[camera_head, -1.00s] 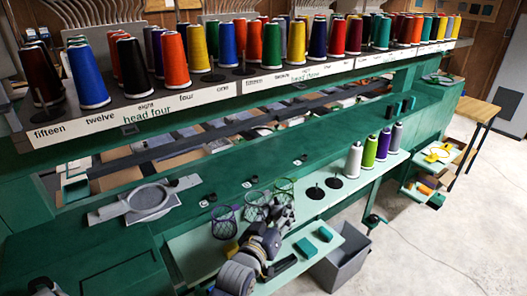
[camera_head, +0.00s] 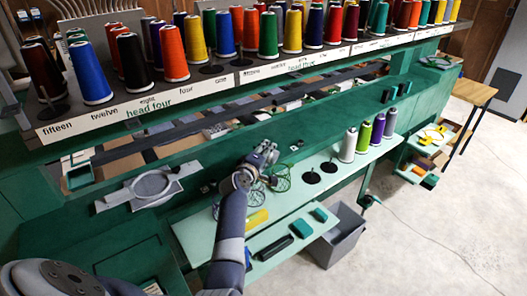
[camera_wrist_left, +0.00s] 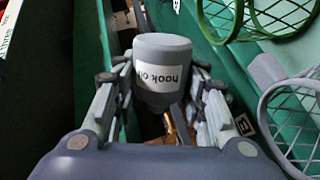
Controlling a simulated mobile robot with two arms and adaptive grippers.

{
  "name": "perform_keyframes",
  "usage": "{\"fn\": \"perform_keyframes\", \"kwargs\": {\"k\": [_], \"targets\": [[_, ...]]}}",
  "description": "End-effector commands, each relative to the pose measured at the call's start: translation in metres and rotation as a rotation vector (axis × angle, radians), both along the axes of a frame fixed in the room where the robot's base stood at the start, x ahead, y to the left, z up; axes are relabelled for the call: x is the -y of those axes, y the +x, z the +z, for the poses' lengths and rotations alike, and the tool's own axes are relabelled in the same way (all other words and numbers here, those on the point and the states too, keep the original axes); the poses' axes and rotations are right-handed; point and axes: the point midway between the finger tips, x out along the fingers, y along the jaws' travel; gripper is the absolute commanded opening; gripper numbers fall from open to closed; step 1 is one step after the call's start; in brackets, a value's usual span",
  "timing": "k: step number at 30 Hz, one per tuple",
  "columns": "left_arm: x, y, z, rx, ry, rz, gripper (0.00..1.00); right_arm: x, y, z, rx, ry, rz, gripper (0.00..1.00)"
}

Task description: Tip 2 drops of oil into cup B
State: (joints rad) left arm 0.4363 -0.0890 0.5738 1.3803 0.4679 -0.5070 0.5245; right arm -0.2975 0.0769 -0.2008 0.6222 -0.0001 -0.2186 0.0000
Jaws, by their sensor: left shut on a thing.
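My left gripper (camera_head: 264,156) is shut on a grey bottle (camera_wrist_left: 162,50) whose label seems to read "hook oil", upside down in the left wrist view. The bottle lies between both fingers (camera_wrist_left: 165,88); its lower end is hidden. In the head view the gripper is above the green machine bed, beside the wire-mesh cups. A green mesh cup (camera_wrist_left: 250,22) and a grey mesh cup (camera_wrist_left: 300,125) stand right of the bottle in the wrist view. Mesh cups also show below the gripper in the head view (camera_head: 281,180). My right gripper is not in view.
A rack of thread cones (camera_head: 90,75) runs along the back. Several cones (camera_head: 363,137) stand on the pale shelf at right. A round hoop (camera_head: 153,187) is at left.

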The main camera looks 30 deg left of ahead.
Motion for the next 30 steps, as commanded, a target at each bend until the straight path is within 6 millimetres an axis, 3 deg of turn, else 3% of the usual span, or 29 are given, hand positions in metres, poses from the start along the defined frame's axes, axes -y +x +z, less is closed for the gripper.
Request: {"fn": "perform_keyframes", "kwargs": {"k": [6,16,24,30], "targets": [[0.002,0.0,-0.007,0.022,-0.164,-0.001,0.14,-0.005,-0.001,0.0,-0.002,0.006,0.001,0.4],[0.001,0.0,-0.007,0.025,-0.183,0.0,0.14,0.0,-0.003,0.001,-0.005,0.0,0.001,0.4],[0.0,-0.001,-0.005,0.05,-0.373,0.001,0.14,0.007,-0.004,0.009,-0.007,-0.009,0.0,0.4],[0.001,-0.001,-0.006,0.054,-0.406,-0.001,0.14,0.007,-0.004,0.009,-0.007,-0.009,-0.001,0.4]]}}
